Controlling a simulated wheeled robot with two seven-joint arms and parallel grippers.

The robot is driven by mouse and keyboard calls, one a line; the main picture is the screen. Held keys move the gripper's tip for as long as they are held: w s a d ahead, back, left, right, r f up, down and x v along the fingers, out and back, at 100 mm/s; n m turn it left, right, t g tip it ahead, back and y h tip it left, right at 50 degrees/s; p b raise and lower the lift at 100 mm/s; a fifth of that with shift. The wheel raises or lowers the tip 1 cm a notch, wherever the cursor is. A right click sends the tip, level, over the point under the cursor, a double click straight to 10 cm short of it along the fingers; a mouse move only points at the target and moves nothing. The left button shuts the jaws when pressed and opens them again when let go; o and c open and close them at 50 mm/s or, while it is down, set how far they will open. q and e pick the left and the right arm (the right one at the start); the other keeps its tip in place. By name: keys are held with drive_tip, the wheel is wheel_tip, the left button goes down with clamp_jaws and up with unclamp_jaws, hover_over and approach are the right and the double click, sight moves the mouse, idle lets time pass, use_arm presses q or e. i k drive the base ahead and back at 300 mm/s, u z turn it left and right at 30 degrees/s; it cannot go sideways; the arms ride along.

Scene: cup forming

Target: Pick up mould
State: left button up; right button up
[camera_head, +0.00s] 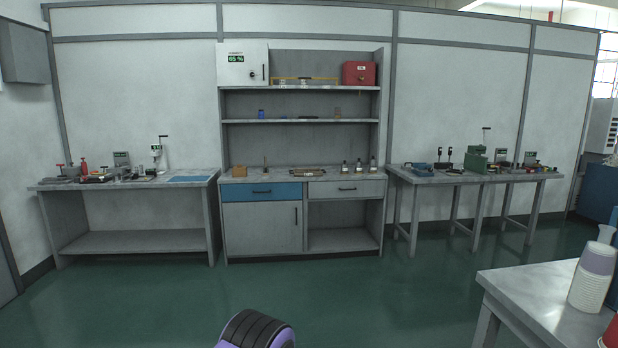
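I cannot pick out the mould for certain; the small items on the benches are too far off to tell. The left bench (130,242) holds several small tools and devices, with a blue mat (188,179) at its right end. The middle cabinet's worktop holds a small tan block (239,171), a flat tray (308,172) and several small bottles (359,167). The right bench carries a green machine (476,159) and a blue toolbox-like item (422,169). Neither of my grippers shows in the head view.
A near table (530,300) at the lower right holds stacked white and lilac cups (591,285) and a partly seen red item (611,333). Shelves above the cabinet hold a red box (359,73) and a white box (242,64). The green floor (350,300) ahead is clear.

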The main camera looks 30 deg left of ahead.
sight(358, 169)
drive_tip(key=u, duration=0.65)
drive_tip(key=i, duration=4.05)
drive_tip(key=z, duration=2.85)
drive_tip(key=i, duration=0.25)
drive_tip(key=u, duration=2.9)
